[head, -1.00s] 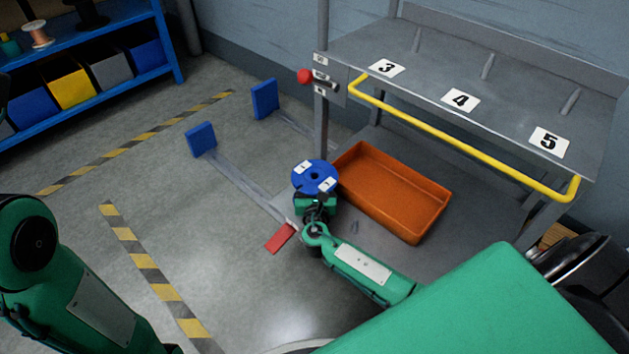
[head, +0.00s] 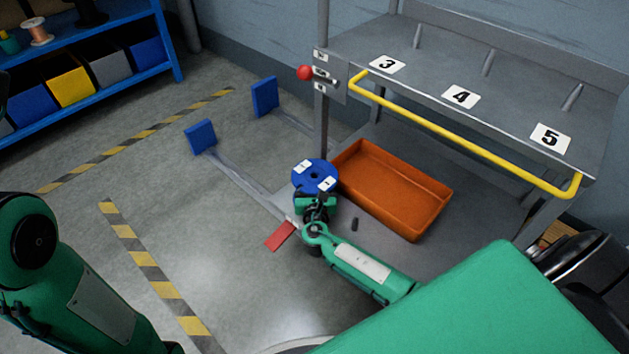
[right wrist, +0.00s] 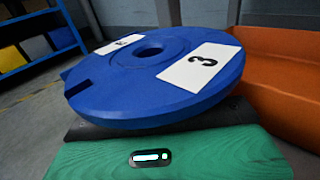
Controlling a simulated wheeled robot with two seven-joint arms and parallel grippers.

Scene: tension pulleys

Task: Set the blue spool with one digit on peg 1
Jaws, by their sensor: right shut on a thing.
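The blue spool (head: 315,175) is a flat disc with a centre hole and white labels on top. It also shows in the right wrist view (right wrist: 140,85), where one label reads 3 and the other is too foreshortened to read. My right gripper (head: 316,197) is shut on it and holds it roughly level by the lower deck's left corner, beside the orange bin. Its fingertips are hidden under the spool. A short dark peg (head: 355,224) stands on the lower deck; no number shows beside it. My left arm is at the left, its gripper out of view.
The orange bin (head: 345,160) sits on the lower deck (head: 385,258). The upper deck has pegs labelled 3, 4 and 5 behind a yellow rail (head: 440,123). A red knob (head: 305,72) juts from the frame.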

